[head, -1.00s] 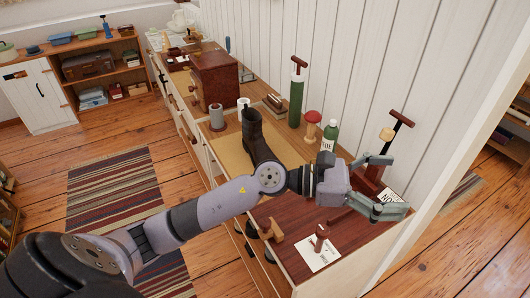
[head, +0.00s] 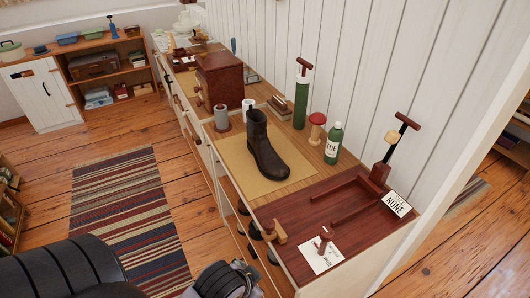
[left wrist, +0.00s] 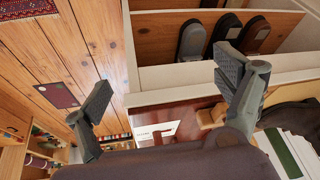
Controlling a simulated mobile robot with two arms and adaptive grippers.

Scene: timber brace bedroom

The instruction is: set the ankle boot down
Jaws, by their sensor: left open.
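The dark brown ankle boot (head: 263,148) stands upright on a tan mat (head: 285,186) on top of the long wooden dresser, its toe pointing toward the lower right. Nothing touches it from above. My left gripper (left wrist: 165,78) is open and empty in the left wrist view, beside the dresser front and away from the boot. In the head view only part of my left arm shows at the bottom edge; its fingers are out of frame. My right gripper is not in view.
A green bottle (head: 333,143), a red-topped spool (head: 316,128) and a green cylinder (head: 301,100) stand behind the boot. A dark red board (head: 345,225) with a T-handled stand lies to the right. Several dark soles (left wrist: 225,30) sit in an open compartment near my left gripper.

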